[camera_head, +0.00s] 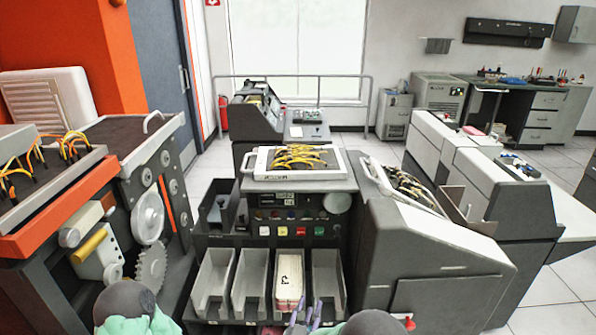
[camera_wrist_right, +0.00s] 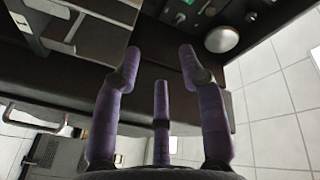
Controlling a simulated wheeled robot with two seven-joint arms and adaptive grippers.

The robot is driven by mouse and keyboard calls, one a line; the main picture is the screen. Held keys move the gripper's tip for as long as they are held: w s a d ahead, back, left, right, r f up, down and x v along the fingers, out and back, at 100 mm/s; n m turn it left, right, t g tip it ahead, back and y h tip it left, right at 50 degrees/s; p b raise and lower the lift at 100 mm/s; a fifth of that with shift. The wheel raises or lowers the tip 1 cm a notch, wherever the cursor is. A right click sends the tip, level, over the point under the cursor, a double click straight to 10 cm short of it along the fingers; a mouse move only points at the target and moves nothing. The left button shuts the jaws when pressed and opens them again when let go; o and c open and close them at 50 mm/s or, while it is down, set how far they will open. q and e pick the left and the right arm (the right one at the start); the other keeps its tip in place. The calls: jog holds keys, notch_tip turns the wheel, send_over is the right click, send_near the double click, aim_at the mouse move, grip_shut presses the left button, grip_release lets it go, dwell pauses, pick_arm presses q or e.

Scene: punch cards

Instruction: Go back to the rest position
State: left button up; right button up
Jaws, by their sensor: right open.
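My right gripper (camera_head: 306,312) shows at the bottom of the head view, just right of and in front of a stack of punch cards (camera_head: 288,286). The stack stands in one of the grey slots of the machine. In the right wrist view my right gripper (camera_wrist_right: 160,70) has its purple fingers spread, with nothing between them. My left gripper is out of view; only a rounded part of my left arm shows at the bottom left.
Several empty slots (camera_head: 250,280) flank the card stack on the dark machine. A sloped grey cabinet (camera_head: 440,250) stands close on the right. A machine with gears (camera_head: 150,218) stands on the left. Open tiled floor (camera_head: 560,285) lies at the far right.

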jog(key=s+d+f+n+g+y+p, duration=0.2)
jog(key=f+g+y, duration=0.15)
jog(key=f, duration=0.35)
jog(key=s+d+f+n+g+y+p, duration=0.2)
jog(key=d+f+n+g, duration=0.15)
jog(key=f, duration=0.45)
jog(key=s+f+n+g+y+p, duration=0.1)
jog(key=s+g, duration=0.4)
jog(key=s, duration=0.5)
jog(key=s+d+f+n+g+y+p, duration=0.1)
jog(key=s+f+g+y, duration=0.2)
jog(key=s, duration=0.8)
jog(key=shift+d+f+g, duration=0.2)
jog(key=shift+f+g, duration=0.5)
jog(key=shift+g, duration=0.3)
jog(key=shift+s, duration=0.1)
